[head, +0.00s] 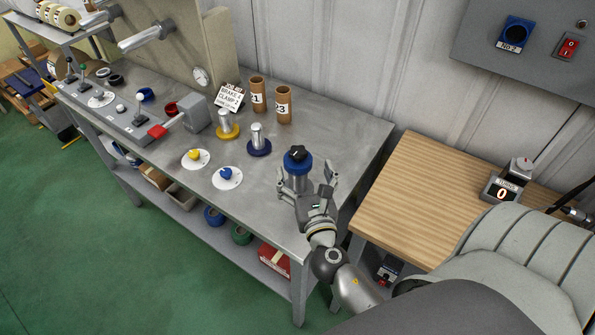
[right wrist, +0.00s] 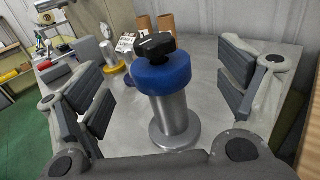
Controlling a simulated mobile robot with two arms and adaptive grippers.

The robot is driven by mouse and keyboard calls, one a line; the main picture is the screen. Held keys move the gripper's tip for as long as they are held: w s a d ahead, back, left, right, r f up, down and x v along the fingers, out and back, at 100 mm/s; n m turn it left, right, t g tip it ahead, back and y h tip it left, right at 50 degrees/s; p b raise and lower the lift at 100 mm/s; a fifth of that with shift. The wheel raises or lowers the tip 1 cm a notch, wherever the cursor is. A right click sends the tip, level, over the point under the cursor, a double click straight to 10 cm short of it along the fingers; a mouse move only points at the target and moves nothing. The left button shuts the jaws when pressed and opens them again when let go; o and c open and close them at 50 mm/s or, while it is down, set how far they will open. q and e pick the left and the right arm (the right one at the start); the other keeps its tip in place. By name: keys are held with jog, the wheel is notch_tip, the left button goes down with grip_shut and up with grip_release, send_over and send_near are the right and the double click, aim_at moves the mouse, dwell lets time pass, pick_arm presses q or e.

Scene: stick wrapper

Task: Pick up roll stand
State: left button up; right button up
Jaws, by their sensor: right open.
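The roll stand, a silver post on a round base with a blue collar and black knob on top, stands upright near the right end of the grey metal table (head: 330,135). Its blue collar (head: 297,162) shows in the head view. In the right wrist view the stand (right wrist: 174,115) fills the middle. My right gripper (head: 306,180) is open, with one finger on each side of the stand. Both finger pads show gaps to the post in the wrist view. My left gripper is not in view.
Two shorter posts, on a yellow base (head: 227,131) and a dark blue base (head: 259,148), stand to the left. Brown cardboard tubes (head: 283,105) and a sign (head: 229,97) are behind. A wooden table (head: 400,210) with a counter box (head: 502,189) is at right.

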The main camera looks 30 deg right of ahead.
aim_at(298, 155)
jog(key=shift+w+d, duration=0.3)
jog(key=shift+w, duration=0.35)
jog(key=p+x, duration=0.1)
jog(key=x, duration=0.3)
jog(key=shift+w+a+p, duration=0.15)
jog(key=shift+p, duration=0.2)
jog(key=shift+w+f, duration=0.15)
jog(key=shift+w, duration=0.25)
jog(key=shift+s, duration=0.1)
jog(key=shift+c, duration=1)
grip_shut()
